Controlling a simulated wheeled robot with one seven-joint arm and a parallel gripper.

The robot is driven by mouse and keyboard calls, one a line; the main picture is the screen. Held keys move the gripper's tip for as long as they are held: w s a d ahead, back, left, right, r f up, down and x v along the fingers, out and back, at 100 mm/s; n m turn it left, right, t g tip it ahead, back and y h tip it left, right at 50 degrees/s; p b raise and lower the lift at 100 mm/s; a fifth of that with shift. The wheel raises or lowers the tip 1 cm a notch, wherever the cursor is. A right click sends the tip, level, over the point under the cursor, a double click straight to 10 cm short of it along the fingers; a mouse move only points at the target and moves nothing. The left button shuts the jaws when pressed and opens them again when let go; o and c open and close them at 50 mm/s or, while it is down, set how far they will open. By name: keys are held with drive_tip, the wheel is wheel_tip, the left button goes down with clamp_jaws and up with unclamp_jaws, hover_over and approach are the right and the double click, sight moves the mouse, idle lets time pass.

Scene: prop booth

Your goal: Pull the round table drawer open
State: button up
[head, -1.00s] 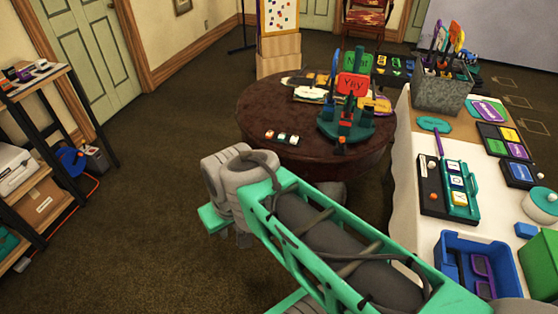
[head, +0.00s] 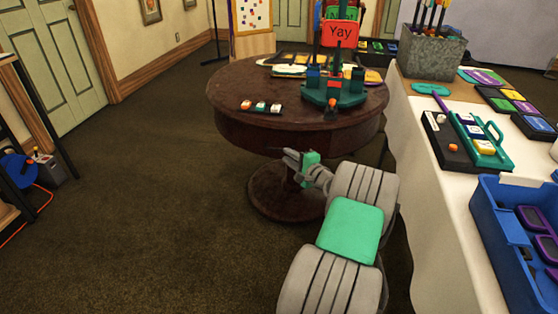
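The round dark wood table (head: 237,97) stands ahead on a central pedestal with a wide round base (head: 280,197). Its curved apron (head: 270,137) faces me below the top; I cannot make out a drawer outline or a handle on it. My gripper (head: 292,160) is at the end of my grey and green arm, in front of the pedestal and low by the apron's lower edge. It is small and partly hidden by my wrist, so I cannot tell whether its fingers are open or touch the table.
A white-clothed table (head: 430,180) with a blue bin (head: 495,235) stands close on the right. A shelf (head: 30,130) is at the left. Carpet is clear at left.

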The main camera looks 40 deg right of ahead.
sight(280, 150)
drive_tip(key=w, duration=0.2)
drive_tip(key=w+b, duration=0.1)
drive_tip(key=w, duration=0.3)
drive_tip(key=shift+w+d+f, duration=0.2)
drive_tip(key=shift+d+f, duration=0.1)
drive_tip(key=shift+f, duration=0.1)
drive_tip(key=shift+c, duration=0.4)
clamp_jaws()
idle(0.5)
